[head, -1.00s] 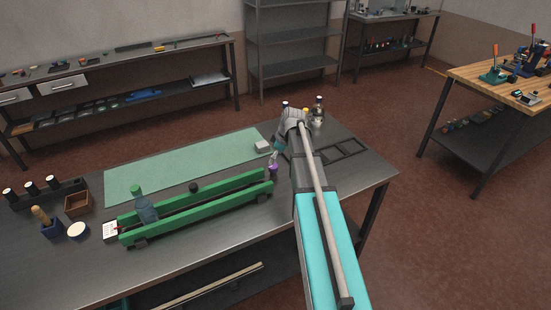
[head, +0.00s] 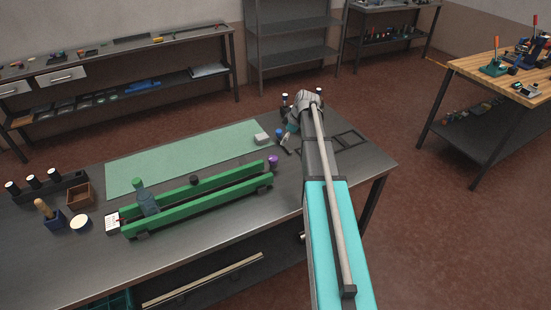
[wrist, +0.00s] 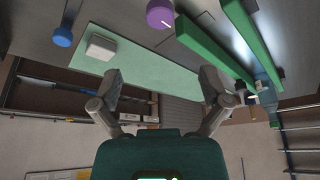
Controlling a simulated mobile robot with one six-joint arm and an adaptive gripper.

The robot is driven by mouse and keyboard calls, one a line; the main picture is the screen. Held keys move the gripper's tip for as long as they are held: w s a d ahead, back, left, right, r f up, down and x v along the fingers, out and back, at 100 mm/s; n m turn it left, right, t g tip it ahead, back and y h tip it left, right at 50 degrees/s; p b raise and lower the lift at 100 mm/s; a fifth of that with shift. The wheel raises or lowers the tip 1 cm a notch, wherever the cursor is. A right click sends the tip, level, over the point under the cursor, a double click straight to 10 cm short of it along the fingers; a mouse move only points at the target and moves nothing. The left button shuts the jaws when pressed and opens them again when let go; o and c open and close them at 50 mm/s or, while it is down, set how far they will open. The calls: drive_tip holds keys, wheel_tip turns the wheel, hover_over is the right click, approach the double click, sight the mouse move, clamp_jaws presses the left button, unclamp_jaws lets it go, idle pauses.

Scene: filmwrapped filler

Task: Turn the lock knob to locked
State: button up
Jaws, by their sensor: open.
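A purple round knob (head: 272,162) stands at the right end of the green rails (head: 200,203). In the wrist view the purple knob (wrist: 160,13) shows a white line on its top, at the upper edge of the picture. A blue round knob (wrist: 62,36) stands to its left there and also shows in the head view (head: 280,132). I see no label saying which one is the lock. My gripper (wrist: 161,85) is open and empty, with its fingers apart over the bench. In the head view my gripper (head: 287,141) is close to the blue knob, behind the purple one.
A white block (wrist: 101,47) lies on the green mat (head: 185,157) near my gripper. A dark frame tray (head: 345,142) lies right of my arm. Most of the mat is clear.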

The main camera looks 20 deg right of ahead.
sight(273, 158)
drive_tip(key=shift+b+x, duration=5.9)
drive_tip(key=shift+x, duration=0.7)
drive_tip(key=shift+s, duration=0.1)
